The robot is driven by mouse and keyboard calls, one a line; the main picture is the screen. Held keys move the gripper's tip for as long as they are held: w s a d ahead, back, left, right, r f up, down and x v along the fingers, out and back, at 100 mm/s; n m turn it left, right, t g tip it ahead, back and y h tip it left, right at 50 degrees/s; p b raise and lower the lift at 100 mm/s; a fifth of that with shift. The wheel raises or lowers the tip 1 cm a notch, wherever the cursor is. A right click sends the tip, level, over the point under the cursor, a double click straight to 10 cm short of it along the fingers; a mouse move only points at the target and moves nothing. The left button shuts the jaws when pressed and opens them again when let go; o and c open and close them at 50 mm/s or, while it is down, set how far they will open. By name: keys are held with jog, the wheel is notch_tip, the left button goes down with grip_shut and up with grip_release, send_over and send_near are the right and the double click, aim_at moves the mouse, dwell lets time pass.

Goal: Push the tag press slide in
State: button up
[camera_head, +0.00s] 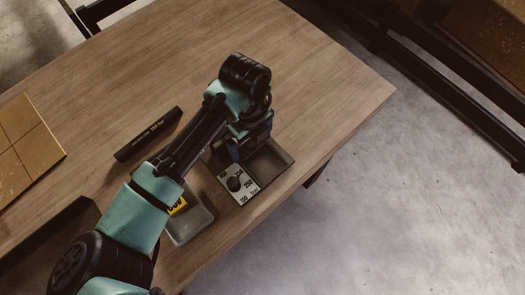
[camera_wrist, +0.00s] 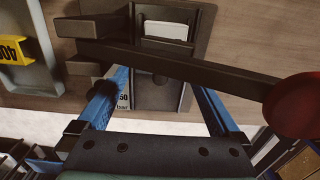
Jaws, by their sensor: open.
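The dark press unit (camera_head: 275,164) sits near the table's front right edge, largely hidden under my arm in the head view. The wrist view shows its dark base (camera_wrist: 205,22) with a pale tag-like plate (camera_wrist: 165,29) in a recess. A dark channelled part (camera_wrist: 158,95) runs below the plate; I cannot tell for sure if it is the slide. A dark lever with a red knob (camera_wrist: 305,106) crosses in front. My gripper (camera_wrist: 160,76) is open, its blue fingers apart on either side of the channelled part. It also shows in the head view (camera_head: 237,150). Contact is unclear.
A pressure dial plate (camera_head: 238,185) is beside the press. A grey tray (camera_head: 190,230) with a yellow labelled piece (camera_head: 177,205) lies left of it. A dark labelled bar (camera_head: 148,134) and a tan panel (camera_head: 28,150) lie further left. The back of the table is clear.

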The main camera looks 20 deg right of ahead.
notch_tip(320, 180, up, 9)
jog(key=p, duration=0.7)
dwell(0.3)
dwell(0.5)
